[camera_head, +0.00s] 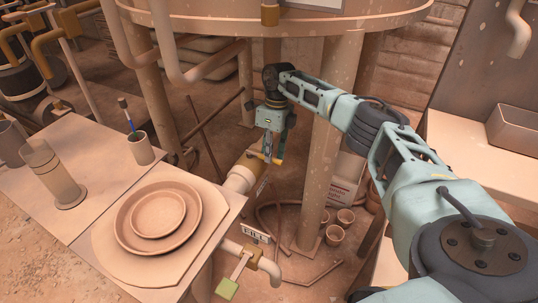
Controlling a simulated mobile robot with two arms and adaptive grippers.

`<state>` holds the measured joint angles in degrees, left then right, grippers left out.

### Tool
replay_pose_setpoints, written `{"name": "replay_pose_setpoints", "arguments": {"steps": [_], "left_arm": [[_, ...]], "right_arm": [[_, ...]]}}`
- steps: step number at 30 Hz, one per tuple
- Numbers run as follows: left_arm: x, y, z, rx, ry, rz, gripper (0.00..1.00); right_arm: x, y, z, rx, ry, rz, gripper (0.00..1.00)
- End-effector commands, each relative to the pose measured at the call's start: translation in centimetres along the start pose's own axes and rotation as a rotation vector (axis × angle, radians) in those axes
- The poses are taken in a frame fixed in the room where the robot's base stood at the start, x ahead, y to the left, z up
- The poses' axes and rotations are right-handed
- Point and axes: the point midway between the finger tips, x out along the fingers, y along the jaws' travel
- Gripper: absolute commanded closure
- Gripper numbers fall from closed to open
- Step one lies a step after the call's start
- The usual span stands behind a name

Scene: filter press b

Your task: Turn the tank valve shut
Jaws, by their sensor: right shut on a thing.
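The tank (270,22) is the large pinkish vessel on legs at the top of the head view. Below it, a thick pale pipe (238,178) with a brass-coloured end runs up from the table's right edge. My right gripper (268,154) points down at the upper end of this pipe. It is shut on the yellowish tank valve handle (275,160), which is mostly hidden by the fingers. The valve's exact angle cannot be told. My left gripper is out of view.
A lower pipe (262,262) carries a lever with a green end (227,289). The table holds a round dish (187,235), a glass cylinder (66,194) and a cup (141,149).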

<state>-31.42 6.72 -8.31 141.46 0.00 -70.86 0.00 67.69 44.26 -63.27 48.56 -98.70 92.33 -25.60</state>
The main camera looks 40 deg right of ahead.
Motion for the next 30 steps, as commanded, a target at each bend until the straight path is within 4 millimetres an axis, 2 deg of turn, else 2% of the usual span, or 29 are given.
{"name": "replay_pose_setpoints", "arguments": {"steps": [14, 15, 21, 30], "left_arm": [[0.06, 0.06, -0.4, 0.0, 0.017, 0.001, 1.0], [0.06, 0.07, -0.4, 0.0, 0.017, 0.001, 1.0], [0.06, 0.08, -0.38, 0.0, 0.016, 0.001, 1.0], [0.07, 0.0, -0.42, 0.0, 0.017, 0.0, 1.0]], "right_arm": [[-0.14, -0.13, 0.12, -0.021, 0.0, -0.003, 1.0], [-0.14, -0.14, 0.12, -0.021, 0.0, -0.004, 0.84], [-0.1, -0.13, 0.09, -0.018, 0.001, -0.002, 0.67], [-0.19, -0.12, 0.06, -0.015, 0.001, -0.001, 0.67]]}}
